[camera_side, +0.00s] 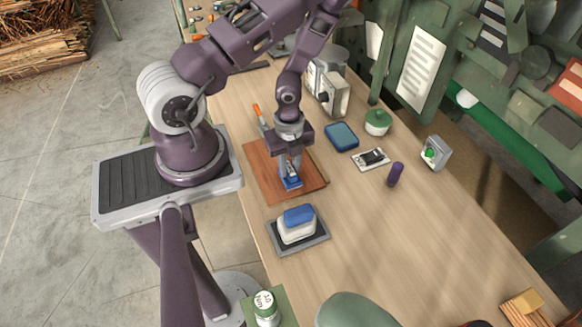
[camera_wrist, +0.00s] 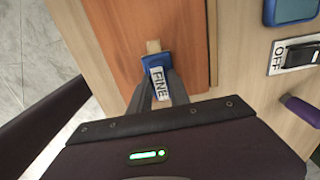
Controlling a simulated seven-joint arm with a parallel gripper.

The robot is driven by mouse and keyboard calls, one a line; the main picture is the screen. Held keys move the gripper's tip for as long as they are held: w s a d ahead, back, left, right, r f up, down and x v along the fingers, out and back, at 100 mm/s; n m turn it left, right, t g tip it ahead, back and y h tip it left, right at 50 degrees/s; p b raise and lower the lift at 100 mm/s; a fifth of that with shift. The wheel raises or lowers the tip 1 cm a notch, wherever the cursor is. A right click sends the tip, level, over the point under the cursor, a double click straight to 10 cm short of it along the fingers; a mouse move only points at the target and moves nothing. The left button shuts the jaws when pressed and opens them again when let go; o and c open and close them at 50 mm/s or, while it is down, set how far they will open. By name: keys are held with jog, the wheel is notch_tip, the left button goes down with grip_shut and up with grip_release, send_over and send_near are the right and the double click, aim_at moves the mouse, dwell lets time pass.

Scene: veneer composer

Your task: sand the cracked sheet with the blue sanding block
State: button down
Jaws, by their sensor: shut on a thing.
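The reddish-brown sheet (camera_side: 262,166) lies flat on the bench; it fills the upper middle of the wrist view (camera_wrist: 125,25). A dark line runs along near its right side. My gripper (camera_side: 291,172) points down over the sheet, its fingers shut on a small blue sanding block (camera_side: 291,184). In the wrist view the block (camera_wrist: 154,59) has a white label that seems to read "FINE". The block appears to rest on the sheet; its underside is hidden. A small tan patch (camera_wrist: 153,46) shows just beyond the block. No crack is clearly visible otherwise.
A white-and-blue block (camera_side: 298,226) sits on a dark tray (camera_side: 285,247) in front. A blue pad (camera_side: 341,136), a switch plate (camera_side: 366,160), a purple cylinder (camera_side: 395,174) and a green pot (camera_side: 377,122) stand to the right. An orange-handled tool (camera_side: 258,112) lies behind.

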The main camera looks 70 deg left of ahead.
jog(key=shift+a, duration=3)
notch_tip(320, 180, up, 7)
jog(key=c, duration=1.8)
grip_release()
grip_shut()
